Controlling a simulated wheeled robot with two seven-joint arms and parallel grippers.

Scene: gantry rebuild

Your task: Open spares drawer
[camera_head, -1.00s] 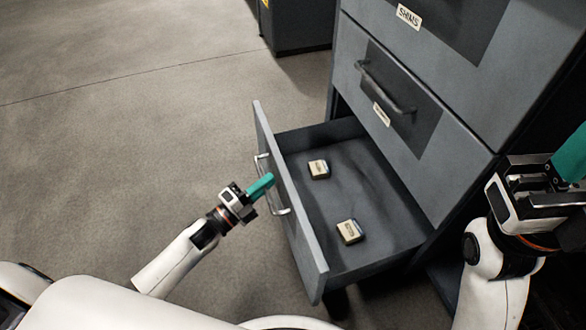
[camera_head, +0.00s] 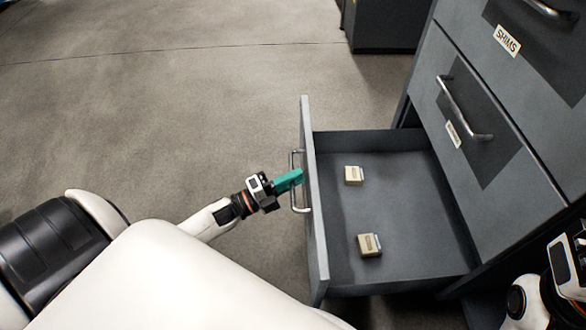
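The bottom drawer (camera_head: 400,270) of the grey cabinet is pulled well out. Its front panel (camera_head: 315,230) faces left, and its label is not in view. The drawer's handle (camera_head: 293,205) is a silver bar on that panel. My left gripper (camera_head: 291,180) is at the middle of this bar, its teal fingers closed around it. Two small boxes, one farther back (camera_head: 354,176) and one nearer (camera_head: 369,245), lie inside the drawer. My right gripper (camera_head: 572,262) is at the right edge, partly cut off, with its fingertips out of view.
Above the open drawer is a shut drawer with its own handle (camera_head: 464,112) and an unreadable label. Higher up is a drawer labelled SHIMS (camera_head: 508,41). A dark cabinet (camera_head: 388,25) stands at the back. The floor to the left is clear.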

